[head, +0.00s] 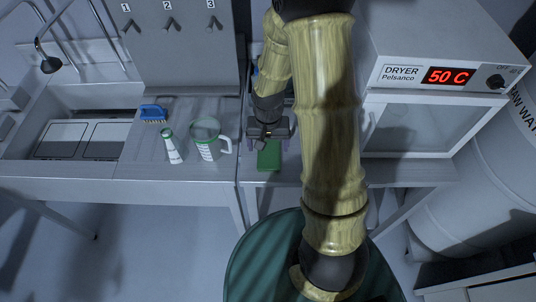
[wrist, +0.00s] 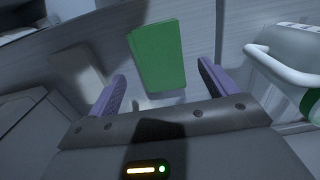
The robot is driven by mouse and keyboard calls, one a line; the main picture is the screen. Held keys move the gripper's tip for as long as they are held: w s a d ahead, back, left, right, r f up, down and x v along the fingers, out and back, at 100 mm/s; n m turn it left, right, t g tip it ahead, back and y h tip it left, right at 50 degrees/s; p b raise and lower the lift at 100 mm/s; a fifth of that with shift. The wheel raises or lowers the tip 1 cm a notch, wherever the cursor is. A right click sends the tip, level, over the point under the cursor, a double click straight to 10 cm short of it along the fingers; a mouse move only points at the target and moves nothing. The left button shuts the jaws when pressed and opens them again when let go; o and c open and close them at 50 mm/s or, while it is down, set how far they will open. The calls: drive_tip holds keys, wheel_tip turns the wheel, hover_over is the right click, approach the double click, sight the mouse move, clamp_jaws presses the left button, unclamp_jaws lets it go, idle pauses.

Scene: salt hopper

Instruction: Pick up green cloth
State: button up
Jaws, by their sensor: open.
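The green cloth (head: 268,156) is a flat, folded rectangle on the metal counter, just in front of my gripper (head: 268,140) in the head view. In the wrist view the cloth (wrist: 157,55) lies ahead of and between the two purple fingers of my gripper (wrist: 162,88). The fingers are wide apart with nothing between them. Part of the cloth's far end is hidden by my gripper in the head view.
A measuring jug (head: 207,143) with a handle stands left of the cloth; its handle (wrist: 285,68) is near the right finger in the wrist view. A white and green cone (head: 172,147), a blue brush (head: 153,113) and a sink lie further left. A dryer (head: 432,85) stands at right.

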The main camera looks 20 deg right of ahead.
sight(268, 153)
drive_tip(key=shift+w+d+f+p, duration=0.1)
drive_tip(key=shift+f+p, duration=0.15)
drive_tip(key=shift+f, duration=0.6)
drive_tip(key=shift+w+a+f+p, duration=0.1)
drive_tip(key=shift+w+f+p, duration=0.1)
drive_tip(key=shift+f, duration=0.7)
drive_tip(key=shift+w+d+f+p, duration=0.1)
drive_tip(key=shift+f+p, duration=0.15)
drive_tip(key=shift+f, duration=0.6)
drive_tip(key=c, duration=1.1)
